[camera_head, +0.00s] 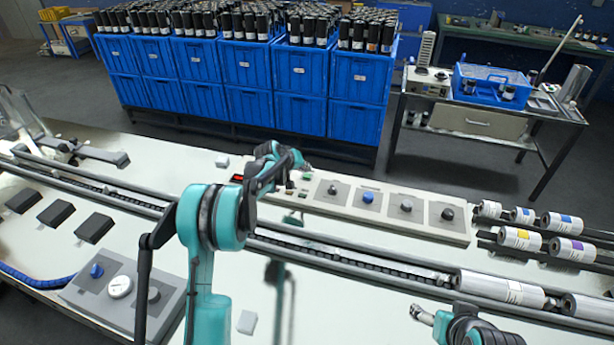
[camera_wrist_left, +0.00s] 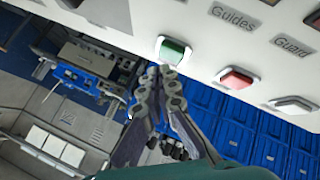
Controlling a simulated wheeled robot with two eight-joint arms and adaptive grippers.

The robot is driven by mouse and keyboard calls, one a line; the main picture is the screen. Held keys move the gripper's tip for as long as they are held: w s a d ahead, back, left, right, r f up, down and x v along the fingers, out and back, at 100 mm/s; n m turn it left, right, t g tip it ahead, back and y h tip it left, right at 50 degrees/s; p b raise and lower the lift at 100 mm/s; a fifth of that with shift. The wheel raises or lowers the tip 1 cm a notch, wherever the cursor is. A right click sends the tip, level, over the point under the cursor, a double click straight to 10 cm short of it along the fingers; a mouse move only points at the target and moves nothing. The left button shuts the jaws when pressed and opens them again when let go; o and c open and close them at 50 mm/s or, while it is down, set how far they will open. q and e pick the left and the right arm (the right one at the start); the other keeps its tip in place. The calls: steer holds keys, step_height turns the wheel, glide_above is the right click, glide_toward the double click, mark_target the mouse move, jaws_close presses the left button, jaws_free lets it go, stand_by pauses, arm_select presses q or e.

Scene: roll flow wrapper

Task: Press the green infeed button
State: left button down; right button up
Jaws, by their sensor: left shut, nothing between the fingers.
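The green infeed button (camera_wrist_left: 172,51) sits in a white square frame on a pale panel in the left wrist view. My left gripper (camera_wrist_left: 160,74) is shut and empty, its fingertips right by the lower edge of the button. I cannot tell whether they touch it. In the head view my left gripper (camera_head: 303,166) is over the left end of the long control panel (camera_head: 350,209), and the arm partly hides that end. My right gripper (camera_head: 416,312) is low at the right of the head view, away from the panel. Its jaws are too small to read.
A red button (camera_wrist_left: 237,79) and a whitish button (camera_wrist_left: 292,104) sit beside the green one. Labels read "Guides" and "Guard". Blue crates (camera_head: 245,65) stand behind the machine. Wrapped rolls (camera_head: 520,239) lie at the right. A conveyor rail (camera_head: 350,260) runs in front of the panel.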

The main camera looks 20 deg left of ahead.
arm_select(q)
steer(key=shift+f, duration=0.1)
stand_by(0.7)
steer(key=shift+f, duration=0.35)
